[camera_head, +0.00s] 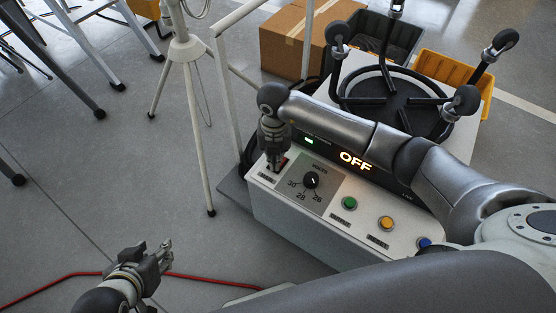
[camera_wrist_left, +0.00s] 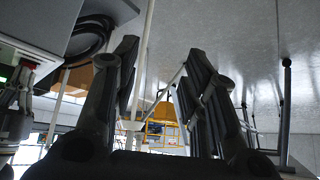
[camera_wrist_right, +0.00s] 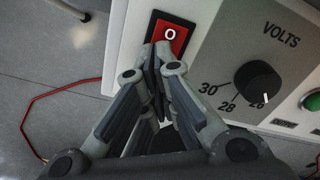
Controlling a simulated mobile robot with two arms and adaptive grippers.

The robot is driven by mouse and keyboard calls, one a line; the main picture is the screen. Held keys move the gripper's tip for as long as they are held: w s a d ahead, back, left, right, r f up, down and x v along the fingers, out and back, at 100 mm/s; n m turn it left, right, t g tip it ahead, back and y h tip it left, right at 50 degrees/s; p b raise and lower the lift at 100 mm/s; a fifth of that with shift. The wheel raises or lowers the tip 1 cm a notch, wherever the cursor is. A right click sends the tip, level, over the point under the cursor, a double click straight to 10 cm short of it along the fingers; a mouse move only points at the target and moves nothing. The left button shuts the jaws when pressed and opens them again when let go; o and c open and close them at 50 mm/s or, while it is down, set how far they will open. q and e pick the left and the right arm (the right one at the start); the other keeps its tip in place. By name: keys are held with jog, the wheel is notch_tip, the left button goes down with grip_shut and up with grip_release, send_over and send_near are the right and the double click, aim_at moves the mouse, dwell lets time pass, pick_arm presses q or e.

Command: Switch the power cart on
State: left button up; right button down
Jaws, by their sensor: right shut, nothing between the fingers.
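The power cart (camera_head: 335,235) is a white box with a sloped panel, and its display (camera_head: 357,162) reads OFF in lit letters. A red rocker switch (camera_wrist_right: 170,36) in a black frame, marked O, sits at the panel's left end. My right gripper (camera_wrist_right: 160,50) is shut and empty, its fingertips at the lower part of the switch; I cannot tell whether they touch it. In the head view the right gripper (camera_head: 275,160) partly hides the switch. My left gripper (camera_head: 162,250) is open and empty, low to the left of the cart, with both fingers apart in the left wrist view (camera_wrist_left: 165,85).
A voltage knob (camera_head: 311,180) and green (camera_head: 349,203), orange (camera_head: 386,223) and blue (camera_head: 424,243) buttons share the panel. A white tripod (camera_head: 186,50) stands left of the cart. A red cable (camera_head: 60,281) lies on the floor. A cardboard box (camera_head: 285,40) stands behind.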

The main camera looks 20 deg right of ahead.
pick_arm(q)
jog(key=shift+w+d+r+t+b, duration=0.15)
jog(key=shift+w+r+t, duration=0.15)
jog(key=shift+w, duration=0.15)
jog(key=shift+w+d+r+t+b, duration=0.15)
jog(key=shift+w+d+r, duration=0.1)
jog(key=shift+w, duration=0.2)
jog(key=shift+w+d+r+t, duration=0.1)
jog(key=shift+w+r+t, duration=0.2)
jog(key=shift+w, duration=0.15)
pick_arm(e)
jog(key=shift+f, duration=0.5)
dwell(0.5)
